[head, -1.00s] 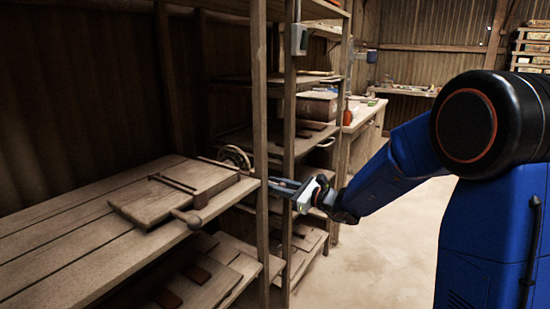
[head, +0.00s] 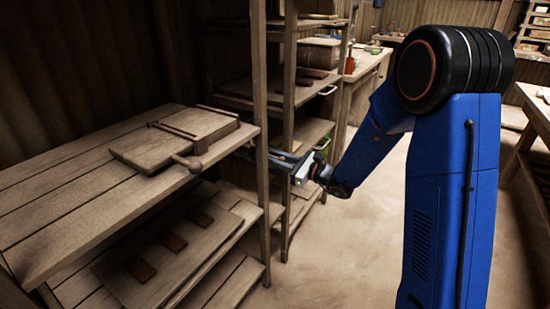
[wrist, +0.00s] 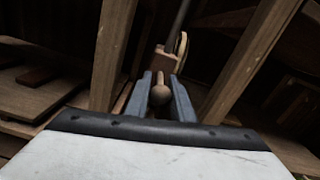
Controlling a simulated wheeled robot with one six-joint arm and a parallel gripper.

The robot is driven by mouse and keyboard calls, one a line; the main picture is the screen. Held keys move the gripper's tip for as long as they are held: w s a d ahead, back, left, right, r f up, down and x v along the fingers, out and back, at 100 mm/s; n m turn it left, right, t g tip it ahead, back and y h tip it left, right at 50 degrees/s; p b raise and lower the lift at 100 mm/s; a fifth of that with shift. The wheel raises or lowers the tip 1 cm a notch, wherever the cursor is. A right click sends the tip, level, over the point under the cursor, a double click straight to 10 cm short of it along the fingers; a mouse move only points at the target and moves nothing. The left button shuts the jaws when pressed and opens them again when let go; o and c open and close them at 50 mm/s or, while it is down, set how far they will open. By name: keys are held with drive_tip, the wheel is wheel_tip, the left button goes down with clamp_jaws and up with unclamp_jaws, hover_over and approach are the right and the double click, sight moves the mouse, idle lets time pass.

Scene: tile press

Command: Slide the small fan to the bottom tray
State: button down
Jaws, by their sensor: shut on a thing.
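In the wrist view my gripper (wrist: 160,82) is shut on a rounded wooden knob (wrist: 160,96). Just beyond it are a small wooden block and a round rim seen nearly edge-on (wrist: 182,46), which look like parts of the small fan. In the head view my gripper (head: 274,156) reaches in beside the shelf post, and the fan is hidden behind the post and shelf. A lower tray (head: 120,268) with reddish-brown blocks lies under the upper left shelf. Another board (head: 228,284) shows below it; I cannot tell which is the bottom tray.
Upright wooden posts (head: 262,200) stand close beside my gripper. A wooden press board with a round-ended handle (head: 165,145) lies on the upper left shelf (head: 50,215). More shelves stand behind. The floor (head: 345,240) on the right is clear.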

drive_tip(key=c, duration=1.7)
unclamp_jaws()
drive_tip(key=shift+f, duration=0.45)
drive_tip(key=shift+r, duration=0.15)
drive_tip(key=shift+s+d, duration=0.3)
drive_tip(key=shift+d, duration=0.15)
drive_tip(key=v, duration=1.6)
drive_tip(key=shift+s+d, duration=0.1)
